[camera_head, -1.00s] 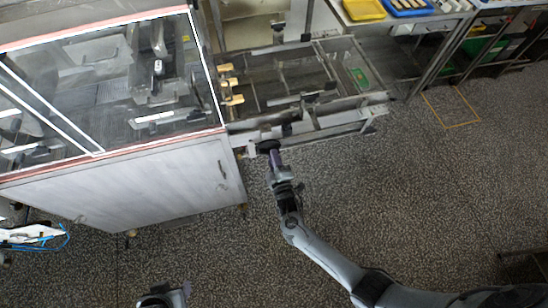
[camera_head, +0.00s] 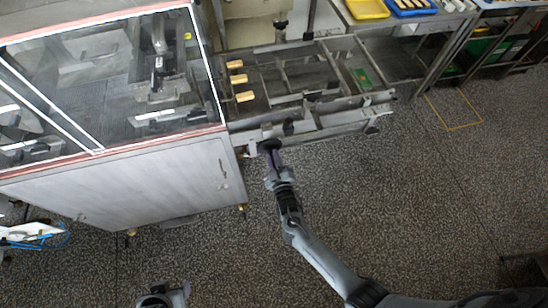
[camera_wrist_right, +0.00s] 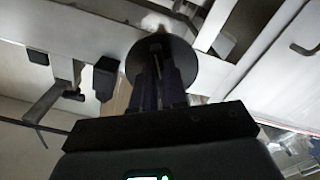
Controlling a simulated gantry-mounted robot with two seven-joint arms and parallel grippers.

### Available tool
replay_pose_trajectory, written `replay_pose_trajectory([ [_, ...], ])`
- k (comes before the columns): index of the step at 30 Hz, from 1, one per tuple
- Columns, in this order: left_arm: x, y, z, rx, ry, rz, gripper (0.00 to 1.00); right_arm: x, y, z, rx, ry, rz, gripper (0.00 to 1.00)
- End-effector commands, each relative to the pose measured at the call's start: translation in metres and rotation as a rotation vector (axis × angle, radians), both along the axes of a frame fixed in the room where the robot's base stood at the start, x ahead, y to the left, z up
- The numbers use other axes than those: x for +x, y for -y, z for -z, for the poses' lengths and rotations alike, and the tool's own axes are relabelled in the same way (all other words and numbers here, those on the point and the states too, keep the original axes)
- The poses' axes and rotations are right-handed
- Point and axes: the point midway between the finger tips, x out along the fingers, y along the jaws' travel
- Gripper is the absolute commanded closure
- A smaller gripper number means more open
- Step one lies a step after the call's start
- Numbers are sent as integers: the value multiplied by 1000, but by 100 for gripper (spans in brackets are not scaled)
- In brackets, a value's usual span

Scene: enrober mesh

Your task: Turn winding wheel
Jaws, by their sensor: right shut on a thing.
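The winding wheel (camera_head: 270,144) is a small dark disc on the front rail of the mesh frame, just right of the enclosed machine. My right gripper (camera_head: 273,159) reaches up to it from below in the head view and is shut on it. In the right wrist view the wheel (camera_wrist_right: 163,65) is a dark round disc, and the fingers of the right gripper (camera_wrist_right: 159,88) meet it; the exact grip point is in shadow. My left gripper (camera_head: 165,291) shows only partly at the bottom edge, apart from everything; its fingers are unclear.
The glazed machine cabinet (camera_head: 130,185) stands left of the wheel. Several tan pieces (camera_head: 238,78) lie on the mesh frame (camera_head: 345,105). A yellow tray (camera_head: 366,9) and a blue tray (camera_head: 410,7) sit on a table at the top right. The speckled floor in front is clear.

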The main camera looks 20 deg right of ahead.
Motion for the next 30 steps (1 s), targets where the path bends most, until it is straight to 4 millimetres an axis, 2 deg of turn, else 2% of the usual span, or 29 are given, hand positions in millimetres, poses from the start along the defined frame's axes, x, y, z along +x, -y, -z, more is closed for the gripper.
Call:
replay_pose_trajectory([
  [12,0,2,0,-7,0,-5,45,0,0,1,5,-1,0,100],
  [13,0,2,0,-8,0,-6,45,0,0,1,5,-1,0,83],
  [17,0,3,0,-13,0,-8,45,0,0,1,5,-1,0,63],
  [26,0,3,0,-13,0,-8,45,-1,0,0,5,-1,0,62],
  [30,0,2,-2,-10,1,-6,45,-8,-1,0,5,-1,0,62],
])
